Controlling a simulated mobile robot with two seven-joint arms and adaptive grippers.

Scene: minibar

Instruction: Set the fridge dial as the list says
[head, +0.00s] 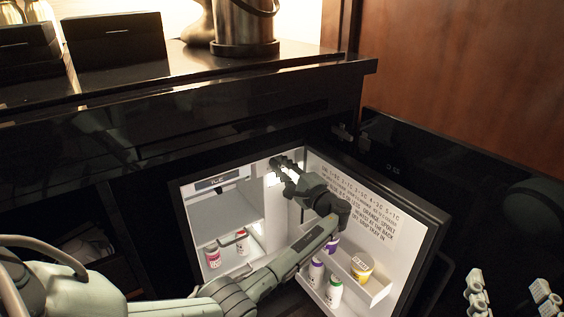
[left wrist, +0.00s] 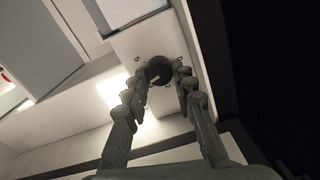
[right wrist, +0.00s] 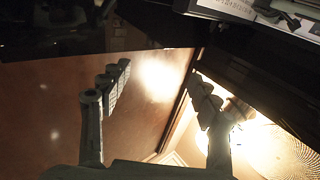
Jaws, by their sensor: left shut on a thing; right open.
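The fridge dial (left wrist: 157,68) is a small dark round knob on a pale panel, with small marks around it, in the left wrist view. My left gripper (left wrist: 164,84) has its fingers on either side of the dial and is shut on it. In the head view my left gripper (head: 281,163) reaches into the fridge's upper back corner and hides the dial. The list (head: 352,195) is dark printed text on the white inside of the open door, partly covered by my left arm. My right gripper (head: 510,296) is open and empty at the lower right.
The fridge (head: 240,208) stands open under a black counter (head: 200,85). A door shelf (head: 378,291) holds a yellow tub (head: 361,268) and purple- and green-capped bottles. Two small containers stand inside the fridge. A metal bucket (head: 245,25) and black boxes stand on the counter.

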